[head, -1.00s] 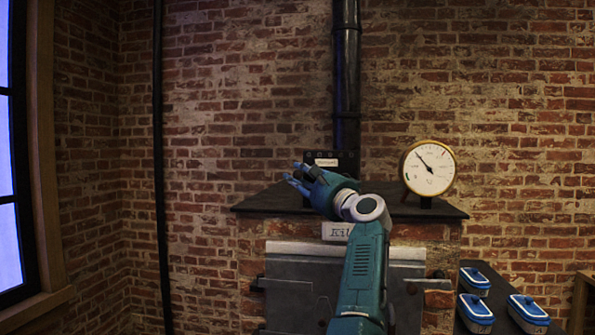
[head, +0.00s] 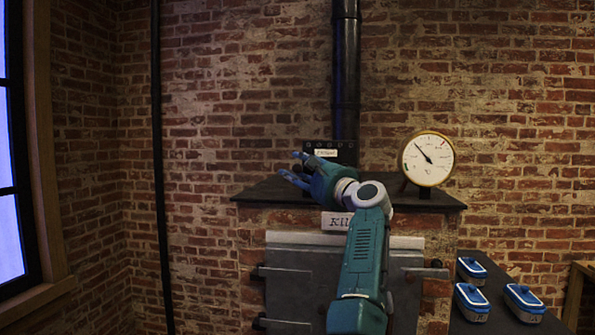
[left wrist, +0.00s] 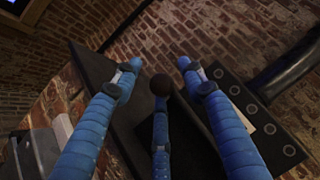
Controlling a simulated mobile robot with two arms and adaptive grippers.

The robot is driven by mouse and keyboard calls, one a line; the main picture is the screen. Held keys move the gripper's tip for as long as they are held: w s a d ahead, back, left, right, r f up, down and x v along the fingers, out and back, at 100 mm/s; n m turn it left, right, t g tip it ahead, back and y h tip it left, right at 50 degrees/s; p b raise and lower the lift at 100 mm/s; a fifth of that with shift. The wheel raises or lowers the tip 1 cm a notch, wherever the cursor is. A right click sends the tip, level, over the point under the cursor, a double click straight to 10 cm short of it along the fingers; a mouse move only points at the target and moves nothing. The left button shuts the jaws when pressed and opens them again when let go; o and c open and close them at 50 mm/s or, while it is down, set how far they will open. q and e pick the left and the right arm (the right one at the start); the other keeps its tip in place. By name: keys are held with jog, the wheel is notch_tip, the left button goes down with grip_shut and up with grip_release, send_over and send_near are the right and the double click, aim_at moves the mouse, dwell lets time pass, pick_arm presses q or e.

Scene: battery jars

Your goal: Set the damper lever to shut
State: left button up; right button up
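The damper's black plate (head: 342,147) with a pale label stands on the kiln top at the foot of the black pipe; it also shows in the wrist view (left wrist: 226,84), with a row of round studs. A dark round knob (left wrist: 160,85), which looks like the damper lever's end, sits between the spread fingers in the wrist view. The rest of the lever is hidden. My left gripper (head: 297,167) is open above the left part of the kiln top. In the wrist view its blue fingers (left wrist: 158,72) are apart around the knob, without clear contact. My right gripper is out of view.
A round gauge (head: 428,158) stands on the right of the kiln's dark top slab (head: 262,191). Below are the grey kiln doors (head: 290,270). Several blue-lidded containers (head: 524,298) stand at the lower right. The brick wall is close behind.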

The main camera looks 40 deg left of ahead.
pick_arm(q)
jog(key=v, duration=1.2)
dwell(0.3)
